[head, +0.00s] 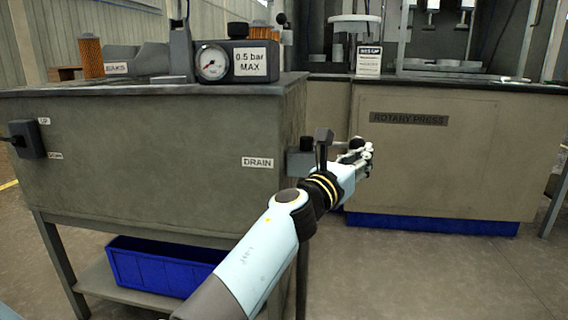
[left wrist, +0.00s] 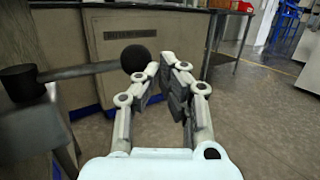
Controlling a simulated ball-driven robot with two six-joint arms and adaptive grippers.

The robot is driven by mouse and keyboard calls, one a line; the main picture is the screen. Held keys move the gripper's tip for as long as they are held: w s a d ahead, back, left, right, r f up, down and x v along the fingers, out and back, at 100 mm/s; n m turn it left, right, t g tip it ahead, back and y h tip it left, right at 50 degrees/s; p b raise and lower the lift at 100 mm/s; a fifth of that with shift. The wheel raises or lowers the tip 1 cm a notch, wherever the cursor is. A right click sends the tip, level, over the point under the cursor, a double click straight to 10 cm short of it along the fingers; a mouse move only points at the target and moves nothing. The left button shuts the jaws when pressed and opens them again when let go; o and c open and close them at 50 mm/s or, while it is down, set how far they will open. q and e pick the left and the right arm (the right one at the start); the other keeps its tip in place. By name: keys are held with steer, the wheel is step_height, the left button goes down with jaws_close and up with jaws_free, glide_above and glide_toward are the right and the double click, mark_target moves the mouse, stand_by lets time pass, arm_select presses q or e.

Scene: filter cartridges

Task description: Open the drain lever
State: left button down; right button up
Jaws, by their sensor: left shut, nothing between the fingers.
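The DRAIN label (head: 257,162) is on the side of the grey tank (head: 150,150). The drain lever (head: 323,143) is at the tank's right corner, partly behind my left arm in the head view. In the left wrist view the lever (left wrist: 85,70) is a dark rod running from a round pivot at the left to a black ball knob (left wrist: 135,58). My left gripper (head: 366,153) is just right of the lever. In the left wrist view its fingers (left wrist: 168,68) are shut and empty, with the knob just left of the fingertips. I cannot tell whether they touch. My right gripper is out of view.
A pressure gauge (head: 212,62) and a 0.5 bar sign stand on the tank top. A dark handle (head: 28,139) sticks out at the tank's left. A blue bin (head: 160,268) is on the lower shelf.

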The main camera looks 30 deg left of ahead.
arm_select(q)
steer(key=shift+w+d, duration=0.1)
steer(key=shift+w, duration=0.6)
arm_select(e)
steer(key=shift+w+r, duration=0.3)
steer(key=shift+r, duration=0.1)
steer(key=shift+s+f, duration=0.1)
